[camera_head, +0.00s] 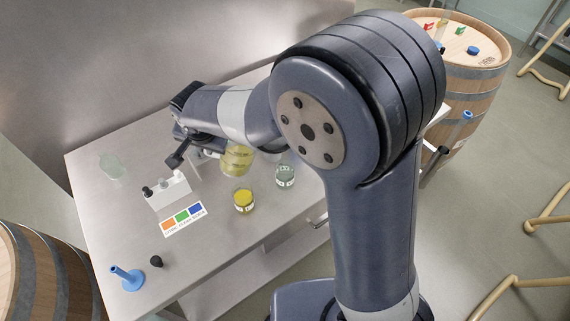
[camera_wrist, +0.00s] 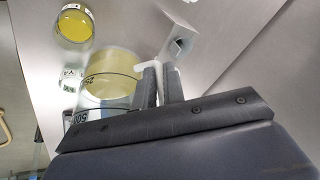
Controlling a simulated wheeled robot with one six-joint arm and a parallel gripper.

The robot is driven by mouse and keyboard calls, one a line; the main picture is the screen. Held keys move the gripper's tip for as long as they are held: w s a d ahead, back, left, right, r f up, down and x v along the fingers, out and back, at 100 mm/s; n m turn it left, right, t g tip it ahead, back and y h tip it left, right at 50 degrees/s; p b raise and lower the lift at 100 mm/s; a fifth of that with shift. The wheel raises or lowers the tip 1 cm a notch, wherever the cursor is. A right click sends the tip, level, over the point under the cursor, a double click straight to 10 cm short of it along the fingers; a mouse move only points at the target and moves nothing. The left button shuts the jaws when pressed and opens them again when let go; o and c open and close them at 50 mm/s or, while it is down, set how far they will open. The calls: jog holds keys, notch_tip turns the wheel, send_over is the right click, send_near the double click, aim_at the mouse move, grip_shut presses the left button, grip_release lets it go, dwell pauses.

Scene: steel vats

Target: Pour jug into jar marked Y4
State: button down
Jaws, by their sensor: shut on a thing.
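My gripper (camera_wrist: 158,80) is shut on a clear jug (camera_wrist: 108,90) with yellow liquid in its base end and volume marks on its side. The jug (camera_head: 237,160) also shows in the head view, partly hidden by my arm, near two jars. A clear jar with a pale label (camera_head: 285,176) stands to its right. In the wrist view this jar (camera_wrist: 70,78) is partly behind the jug, and its label seems to read Y4. A jar of yellow liquid (camera_head: 243,201) stands nearer the front; its label is too small to read. I cannot tell how far the jug is tilted.
The steel table (camera_head: 120,215) holds a white block with black knobs (camera_head: 166,191), a coloured card (camera_head: 184,219), a blue funnel-like piece (camera_head: 127,278), a black stopper (camera_head: 156,261) and a pale green clear item (camera_head: 112,166). Barrels stand left and at back right (camera_head: 470,75).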

aim_at(231, 149)
jog(key=shift+w+d+r+m+y, duration=0.1)
jog(key=shift+d+m+y, duration=0.05)
jog(key=shift+d+y, duration=0.45)
jog(key=shift+w+d+r+m+y, duration=0.1)
jog(key=shift+d+m+y, duration=0.05)
jog(key=shift+d+y, duration=0.4)
jog(key=shift+d+r+m+y, duration=0.15)
jog(key=shift+d+r+y, duration=0.1)
jog(key=shift+d+y, duration=0.35)
jog(key=shift+d+r+m+y, duration=0.15)
jog(key=shift+d+r+y, duration=0.1)
jog(key=shift+d+y, duration=0.3)
jog(key=shift+w+d+f+y+b, duration=0.1)
jog(key=shift+d+f+y+b, duration=0.15)
jog(key=shift+b, duration=0.3)
jog(key=shift+r, duration=0.3)
jog(key=shift+d+r+y+b, duration=0.1)
jog(key=shift+d+y+b, duration=0.4)
jog(key=shift+b, duration=0.65)
jog(key=shift+d+r+y+b, duration=0.15)
jog(key=shift+y+b, duration=0.5)
jog(key=shift+b, duration=0.45)
jog(key=shift+w+d+m+y+b, duration=0.15)
jog(key=shift+d+m+y+b, duration=0.75)
jog(key=shift+b, duration=1.55)
